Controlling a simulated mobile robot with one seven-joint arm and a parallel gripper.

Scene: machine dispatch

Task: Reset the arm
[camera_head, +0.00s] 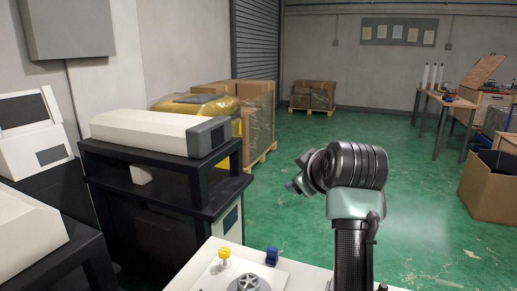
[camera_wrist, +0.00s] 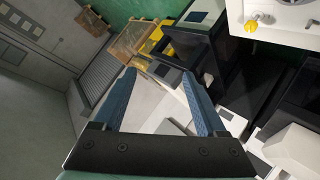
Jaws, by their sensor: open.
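My gripper (camera_wrist: 158,88) shows in the wrist view with its two blue fingers spread wide apart and nothing between them. In the head view my arm rises at the right of centre and bends over to the left at its top. The end of the arm is raised in the air, above and beyond the white top in front of me. In the head view the fingers are mostly hidden behind the dark wrist joint. The wrist view is tilted and looks across the machines and the wall.
A black machine stand (camera_head: 170,175) with a white and grey unit (camera_head: 150,132) stands left of my arm. A yellow knob (camera_head: 224,254) and a blue piece (camera_head: 271,256) are on the white top. Wrapped pallets (camera_head: 257,105) stand behind. An open cardboard box (camera_head: 490,187) is right. Green floor between is clear.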

